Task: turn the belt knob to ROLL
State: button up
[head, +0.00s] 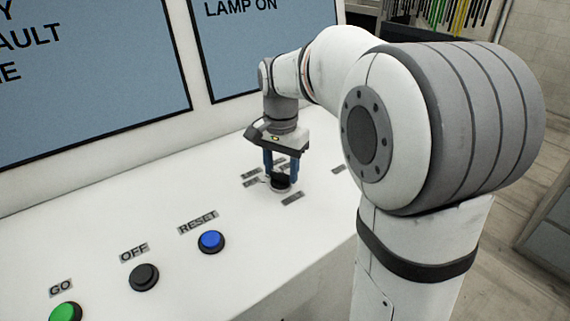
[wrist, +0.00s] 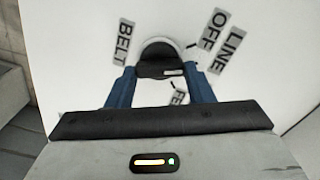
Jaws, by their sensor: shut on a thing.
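The belt knob (head: 280,184) is a black knob on a pale round base, on the white console top. In the wrist view the knob (wrist: 158,55) has a raised bar with a white mark near its right end. My gripper (head: 281,177) points down, with its blue fingers shut on the bar from both sides. The BELT label (wrist: 123,42) is left of the knob; the OFF label (wrist: 212,31) and LINE label (wrist: 228,51) are to its right. Another label (wrist: 180,96) is mostly hidden between the fingers. I cannot read ROLL anywhere.
A blue RESET button (head: 211,241), a black OFF button (head: 144,277) and a green GO button (head: 66,313) stand left of the knob. Blue display screens (head: 85,75) rise behind the console. The surface between the knob and RESET is clear.

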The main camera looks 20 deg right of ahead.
aim_at(280, 172)
jog(key=m, duration=0.4)
jog(key=shift+a+r, duration=0.1)
jog(key=shift+a, duration=0.05)
jog(key=shift+m+p, duration=0.4)
jog(key=shift+m, duration=1.3)
jog(key=shift+c, duration=0.2)
jog(key=shift+o, duration=0.2)
jog(key=shift+r, duration=0.1)
jog(key=o, duration=0.5)
jog(key=shift+o, duration=1.4)
jog(key=shift+w+a, duration=0.1)
jog(key=shift+a, duration=0.05)
jog(key=shift+o, duration=0.9)
notch_tip(280, 172, up, 8)
jog(key=shift+f, duration=0.2)
